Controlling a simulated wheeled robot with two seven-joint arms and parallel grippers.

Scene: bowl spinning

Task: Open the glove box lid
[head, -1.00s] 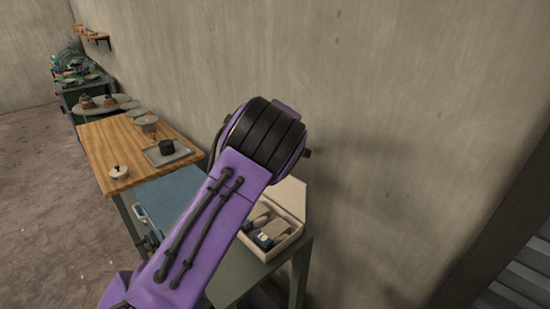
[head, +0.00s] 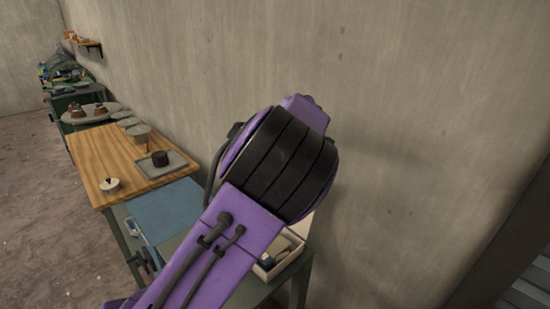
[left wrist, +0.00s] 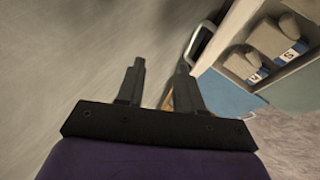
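The cream glove box (head: 281,266) stands on the bench against the wall in the head view, mostly hidden behind my purple arm. A pale upright panel (head: 303,228), apparently its lid, shows just behind the arm. In the left wrist view, the box (left wrist: 229,28) is at the upper right, with grey gloves (left wrist: 275,40) with blue-and-white labels visible inside. My left gripper (left wrist: 160,85) is open, its two dark fingers apart with nothing visible between them, to the left of the box. It is hidden in the head view. My right gripper is out of view.
A blue mat (head: 165,207) lies left of the box. The concrete wall (head: 400,120) runs close behind. Open floor (head: 50,240) lies left.

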